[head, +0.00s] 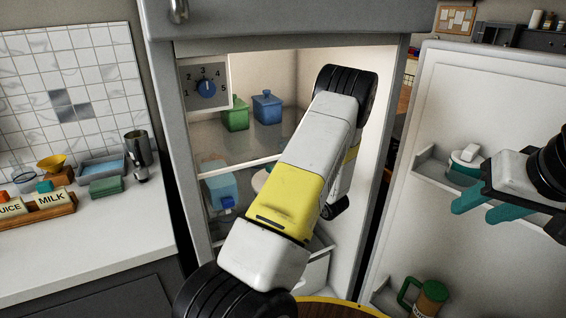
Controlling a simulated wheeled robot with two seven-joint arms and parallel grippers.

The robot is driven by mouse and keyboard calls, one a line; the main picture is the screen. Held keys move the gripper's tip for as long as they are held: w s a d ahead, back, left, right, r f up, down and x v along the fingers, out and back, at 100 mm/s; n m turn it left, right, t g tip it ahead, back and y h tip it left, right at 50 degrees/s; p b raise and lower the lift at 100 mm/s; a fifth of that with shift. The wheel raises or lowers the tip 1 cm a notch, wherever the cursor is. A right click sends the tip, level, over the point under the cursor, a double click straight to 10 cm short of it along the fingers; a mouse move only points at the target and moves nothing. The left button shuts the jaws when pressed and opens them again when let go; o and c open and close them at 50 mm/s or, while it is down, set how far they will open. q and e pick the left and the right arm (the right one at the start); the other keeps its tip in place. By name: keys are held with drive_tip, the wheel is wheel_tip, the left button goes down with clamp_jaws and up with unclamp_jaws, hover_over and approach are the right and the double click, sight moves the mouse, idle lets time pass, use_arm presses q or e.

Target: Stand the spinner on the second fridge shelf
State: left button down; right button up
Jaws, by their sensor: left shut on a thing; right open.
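The open fridge (175,130) stands in the middle, lit inside. My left arm reaches into it from the bottom and covers much of the interior. The upper shelf's front edge (240,164) shows left of the arm. My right gripper (485,207), with teal fingers, is open and empty in front of the fridge door.
Green (236,115) and blue (267,107) canisters stand on the upper shelf. A light-blue container (221,188) with a blue tap sits below at left. The open door (440,240) stands at right, with a green-handled jug (430,297) low down. A cluttered counter (100,240) is at left.

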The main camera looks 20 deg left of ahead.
use_arm(q)
drive_tip(key=w+a+f, duration=0.3)
drive_tip(key=w+a, duration=0.1)
drive_tip(key=a, duration=0.4)
drive_tip(key=shift+w+a+f, duration=0.2)
drive_tip(key=shift+w+a, duration=0.05)
drive_tip(key=shift+w, duration=0.1)
drive_tip(key=shift+f, duration=0.15)
drive_tip(key=c, duration=0.7)
unclamp_jaws()
drive_tip(key=v, duration=1.2)
drive_tip(key=shift+s, duration=0.1)
